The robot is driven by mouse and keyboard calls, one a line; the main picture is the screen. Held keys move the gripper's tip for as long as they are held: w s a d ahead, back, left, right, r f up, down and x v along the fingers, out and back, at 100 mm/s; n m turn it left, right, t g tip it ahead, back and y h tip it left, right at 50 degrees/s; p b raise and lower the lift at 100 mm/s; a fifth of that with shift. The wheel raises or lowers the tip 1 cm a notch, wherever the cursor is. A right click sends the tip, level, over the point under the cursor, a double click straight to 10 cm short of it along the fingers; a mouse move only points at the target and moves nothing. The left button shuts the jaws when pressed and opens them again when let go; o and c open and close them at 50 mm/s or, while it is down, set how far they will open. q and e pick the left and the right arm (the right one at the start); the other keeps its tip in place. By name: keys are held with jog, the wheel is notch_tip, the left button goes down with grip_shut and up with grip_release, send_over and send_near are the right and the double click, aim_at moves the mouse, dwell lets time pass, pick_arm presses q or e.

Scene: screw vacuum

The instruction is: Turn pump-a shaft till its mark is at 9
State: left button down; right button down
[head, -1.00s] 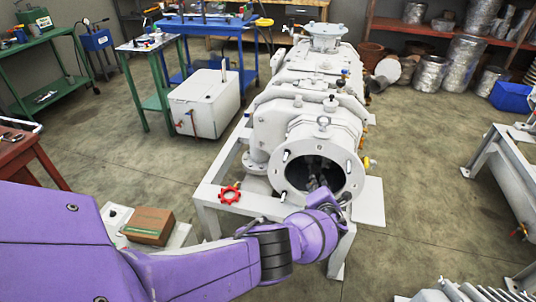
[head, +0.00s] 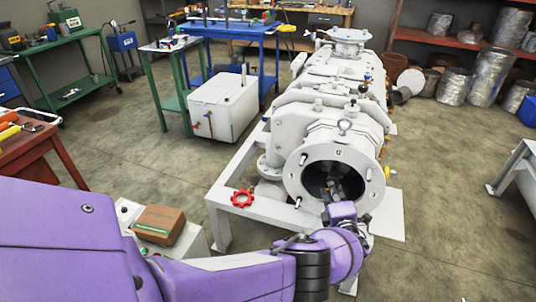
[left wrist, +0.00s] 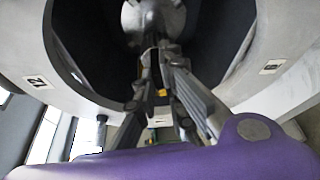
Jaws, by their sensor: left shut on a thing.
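The pump (head: 300,125) is a long light-grey machine on a white frame, with its round open end flange (head: 338,152) facing me. A "12" label is at the flange's top; the left wrist view shows a "12" label (left wrist: 36,82) at left and another label (left wrist: 272,66) at right that I cannot read surely. My left gripper (head: 338,190) reaches into the dark bore. In the left wrist view its fingers (left wrist: 158,62) are shut on the end of the grey metal shaft (left wrist: 150,18). I cannot make out the shaft's mark. My right gripper is out of view.
A red handwheel (head: 242,198) is on the frame, left of the flange. A brown box (head: 158,224) sits on a low pale unit at the lower left. A red bench (head: 35,145) stands at far left.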

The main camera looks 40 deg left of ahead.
pick_arm(q)
jog(key=shift+a+f+m+y+b, duration=0.15)
jog(key=shift+m+y+b, duration=0.15)
jog(key=shift+m+b, duration=0.3)
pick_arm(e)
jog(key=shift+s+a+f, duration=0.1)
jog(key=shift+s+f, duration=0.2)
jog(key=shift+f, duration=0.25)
pick_arm(q)
jog(key=c, duration=1.9)
grip_release()
jog(key=shift+c, duration=0.2)
jog(key=shift+o, duration=0.6)
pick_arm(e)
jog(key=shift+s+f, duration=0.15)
